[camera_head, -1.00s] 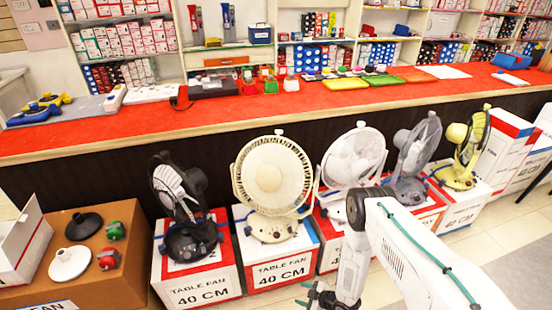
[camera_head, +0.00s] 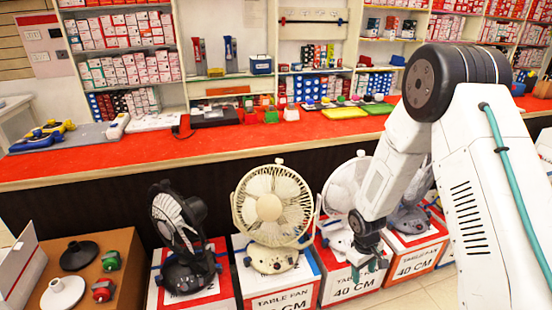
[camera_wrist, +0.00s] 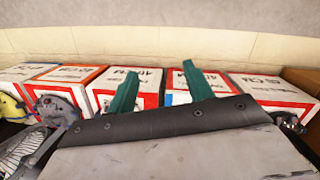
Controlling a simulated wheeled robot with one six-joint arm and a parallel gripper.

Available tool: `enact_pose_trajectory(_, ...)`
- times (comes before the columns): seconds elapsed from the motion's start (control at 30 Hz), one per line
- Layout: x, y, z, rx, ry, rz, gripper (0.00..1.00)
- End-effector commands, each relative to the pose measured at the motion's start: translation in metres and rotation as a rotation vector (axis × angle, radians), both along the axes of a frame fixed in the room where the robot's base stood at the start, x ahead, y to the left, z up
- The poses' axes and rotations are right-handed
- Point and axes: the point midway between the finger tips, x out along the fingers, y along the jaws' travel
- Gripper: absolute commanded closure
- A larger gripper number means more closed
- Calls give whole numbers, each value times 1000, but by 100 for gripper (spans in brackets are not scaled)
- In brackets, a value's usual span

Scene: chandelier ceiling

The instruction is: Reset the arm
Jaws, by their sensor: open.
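My gripper (camera_head: 369,268) hangs at the end of my white arm, right of the middle in the head view. It points down in front of the box under the white fan. In the wrist view its two green fingers (camera_wrist: 160,92) stand apart with nothing between them. It is open and empty. My raised arm hides part of the counter and the fans at the right.
A cream fan (camera_head: 273,207) and a black fan (camera_head: 181,237) stand on white-and-red boxes left of my gripper. A white fan (camera_head: 343,190) is close behind it. A red counter (camera_head: 240,140) runs behind. Floor (camera_head: 415,293) shows at the lower right.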

Motion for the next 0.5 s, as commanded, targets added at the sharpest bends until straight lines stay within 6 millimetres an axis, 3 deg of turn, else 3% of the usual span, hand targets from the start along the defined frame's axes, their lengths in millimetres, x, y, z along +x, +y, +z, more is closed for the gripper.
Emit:
enact_pose_trajectory(0.03,-6,-3,31,-14,10,-39,48)
enact_pose_trajectory(0.2,-41,-9,117,-51,65,-172,48)
enact_pose_trajectory(0.5,-121,-7,245,-59,122,-365,48)
